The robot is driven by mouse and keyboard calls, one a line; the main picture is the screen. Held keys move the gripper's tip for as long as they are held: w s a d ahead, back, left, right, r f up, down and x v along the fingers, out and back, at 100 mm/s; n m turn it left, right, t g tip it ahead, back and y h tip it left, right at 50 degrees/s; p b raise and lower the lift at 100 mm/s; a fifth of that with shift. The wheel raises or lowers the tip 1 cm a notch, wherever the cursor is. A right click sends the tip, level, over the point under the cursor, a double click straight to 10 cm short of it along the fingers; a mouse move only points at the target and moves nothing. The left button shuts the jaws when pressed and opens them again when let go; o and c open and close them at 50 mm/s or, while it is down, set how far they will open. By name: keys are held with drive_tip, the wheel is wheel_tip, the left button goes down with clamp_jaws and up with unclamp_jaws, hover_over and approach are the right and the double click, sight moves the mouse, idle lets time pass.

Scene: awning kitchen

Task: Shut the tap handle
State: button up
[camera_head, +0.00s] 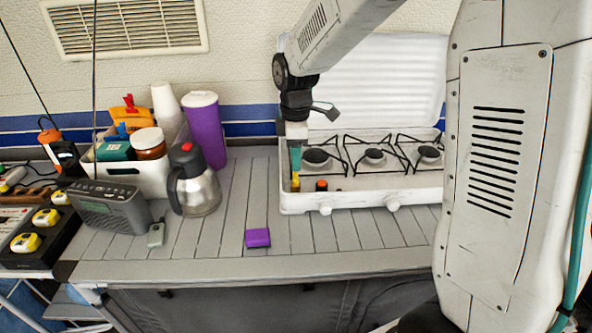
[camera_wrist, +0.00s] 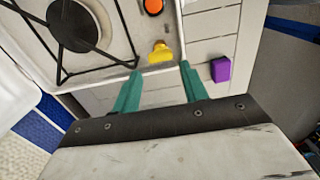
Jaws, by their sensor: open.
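The yellow tap handle (camera_wrist: 160,52) shows in the wrist view on the stove's pale top, close to its edge. My gripper (camera_wrist: 161,69) is open, with its two teal fingers apart and the handle seen just beyond the gap between their tips. In the head view my gripper (camera_head: 295,160) points down over the stove's left end, and the yellow handle (camera_head: 295,182) shows just below it. I cannot tell whether the fingers touch the handle. Nothing is held.
The white stove (camera_head: 366,195) has several burners under black grates and an orange-red knob (camera_head: 321,185) beside the handle. A purple block (camera_head: 257,238) lies on the grey counter. A steel jug (camera_head: 195,185) and purple tumbler (camera_head: 205,130) stand left. The counter's front middle is mostly clear.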

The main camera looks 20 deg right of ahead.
sight(296, 174)
wheel_tip(296, 174, down, 5)
drive_tip(key=shift+f, duration=0.1)
idle(0.3)
drive_tip(key=c, duration=0.7)
